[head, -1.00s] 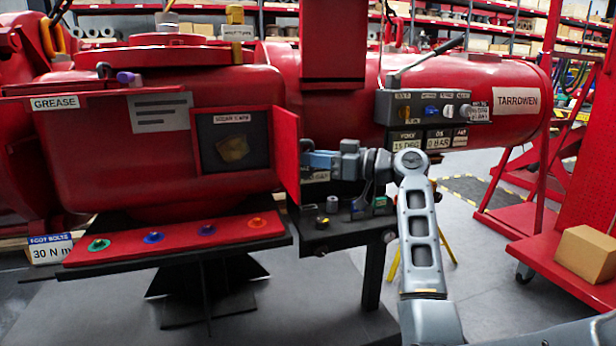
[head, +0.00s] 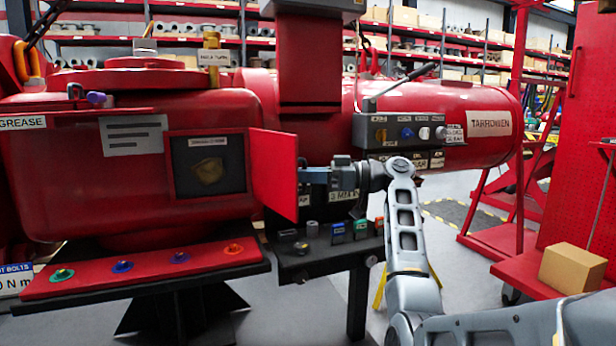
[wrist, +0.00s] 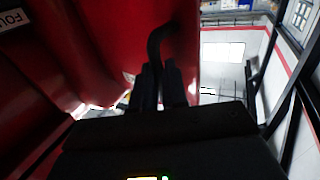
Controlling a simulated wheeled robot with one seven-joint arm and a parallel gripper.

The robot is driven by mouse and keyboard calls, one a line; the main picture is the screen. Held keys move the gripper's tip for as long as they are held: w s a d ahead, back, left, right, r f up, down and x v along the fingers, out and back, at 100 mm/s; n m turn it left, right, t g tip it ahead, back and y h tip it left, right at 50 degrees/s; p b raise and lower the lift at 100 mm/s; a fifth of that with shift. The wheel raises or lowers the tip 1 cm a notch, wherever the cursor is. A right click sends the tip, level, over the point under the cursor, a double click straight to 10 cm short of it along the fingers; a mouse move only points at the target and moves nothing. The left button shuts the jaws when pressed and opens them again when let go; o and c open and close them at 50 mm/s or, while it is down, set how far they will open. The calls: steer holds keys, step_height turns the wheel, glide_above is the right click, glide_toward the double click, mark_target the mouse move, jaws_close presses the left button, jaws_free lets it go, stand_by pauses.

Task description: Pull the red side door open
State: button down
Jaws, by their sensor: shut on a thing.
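The red side door (head: 272,172) stands open on the red valve actuator (head: 130,190). It is hinged at the right side of a dark square opening (head: 208,166) with a small brownish shield-shaped thing (head: 209,172) inside. My gripper (head: 304,176) is at the door's free right edge. In the wrist view, the fingers (wrist: 158,82) are shut on a dark curved handle (wrist: 160,45) that stands out from a red surface. The handle is hidden by my gripper in the head view.
Below is a red shelf (head: 150,270) with several coloured knobs. A dark ledge (head: 320,254) with small blocks sits under my gripper. A control box (head: 408,131) with knobs is right of it. A cardboard box (head: 572,268) lies on a red cart at right.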

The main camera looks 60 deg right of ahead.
steer(key=c, duration=1.2)
jaws_free()
steer(key=shift+w+a, duration=0.2)
steer(key=shift+w, duration=0.3)
steer(key=shift+o, duration=0.2)
steer(key=shift+s+d, duration=0.1)
steer(key=shift+s, duration=0.1)
steer(key=p+v, duration=0.1)
steer(key=v, duration=0.6)
steer(key=shift+s+d, duration=0.15)
steer(key=shift+s, duration=0.15)
steer(key=shift+f, duration=0.1)
